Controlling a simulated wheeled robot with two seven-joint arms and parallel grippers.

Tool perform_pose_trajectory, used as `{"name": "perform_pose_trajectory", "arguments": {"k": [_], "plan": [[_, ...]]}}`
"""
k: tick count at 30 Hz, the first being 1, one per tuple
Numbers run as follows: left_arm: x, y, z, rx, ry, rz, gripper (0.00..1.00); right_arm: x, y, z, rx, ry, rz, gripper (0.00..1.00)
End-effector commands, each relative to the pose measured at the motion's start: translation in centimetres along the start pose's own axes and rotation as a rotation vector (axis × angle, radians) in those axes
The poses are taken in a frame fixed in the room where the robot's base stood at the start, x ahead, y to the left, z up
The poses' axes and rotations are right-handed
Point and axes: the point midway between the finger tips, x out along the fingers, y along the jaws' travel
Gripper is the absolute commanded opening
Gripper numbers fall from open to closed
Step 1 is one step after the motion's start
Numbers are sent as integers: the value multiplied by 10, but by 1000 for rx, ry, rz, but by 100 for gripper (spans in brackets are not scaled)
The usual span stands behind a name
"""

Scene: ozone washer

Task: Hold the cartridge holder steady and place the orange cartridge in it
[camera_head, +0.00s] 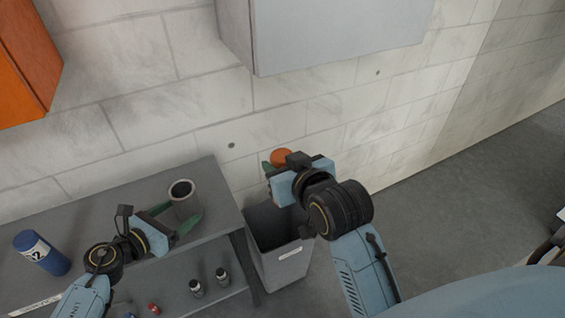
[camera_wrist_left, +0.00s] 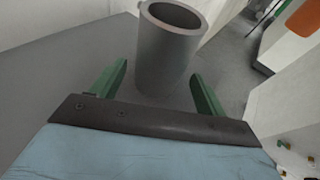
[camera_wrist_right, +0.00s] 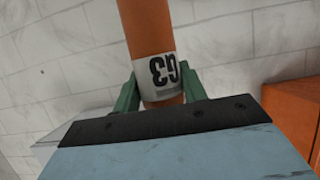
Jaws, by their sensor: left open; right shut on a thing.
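The cartridge holder (camera_head: 184,200) is a grey open-topped cylinder standing upright near the right end of the grey table. It also shows in the left wrist view (camera_wrist_left: 166,52), just beyond and between my left fingers. My left gripper (camera_head: 178,224) is open, its green fingers at the near side of the holder. I cannot tell whether they touch it. The orange cartridge (camera_wrist_right: 147,28) has a white label marked G3. My right gripper (camera_wrist_right: 158,88) is shut on it around the label. In the head view the cartridge (camera_head: 281,157) is mostly hidden by the gripper, right of the table.
A grey bin (camera_head: 283,266) stands on the floor right of the table, below my right gripper. Small bottles (camera_head: 196,288) sit on the lower shelf. A grey wall cabinet (camera_head: 325,35) hangs above.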

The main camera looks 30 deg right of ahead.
Motion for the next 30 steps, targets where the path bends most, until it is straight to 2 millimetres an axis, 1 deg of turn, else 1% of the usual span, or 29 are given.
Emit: {"name": "perform_pose_trajectory", "arguments": {"k": [1, 7, 12, 20, 26, 27, 30], "plan": [[8, 0, -3, 2, 0, 0, 75, 3, 0, 8, 0, 2, 0, 13], [26, 0, -2, 0, 0, -1, 75, 7, 0, 18, 0, 2, 0, 13], [31, 0, -1, 0, 0, 1, 75, 8, 0, 20, 0, 2, 0, 13], [31, 0, 0, 0, 0, 1, 75, 8, 0, 19, 0, 2, 0, 13], [31, 0, 0, -1, 0, 0, 48, 8, 0, 19, 0, 2, 0, 13], [31, 0, 0, -1, 0, 0, 46, 8, 0, 19, 0, 2, 0, 13], [31, 0, 0, -1, 0, 0, 46, 8, 0, 19, 0, 2, 0, 13]]}}
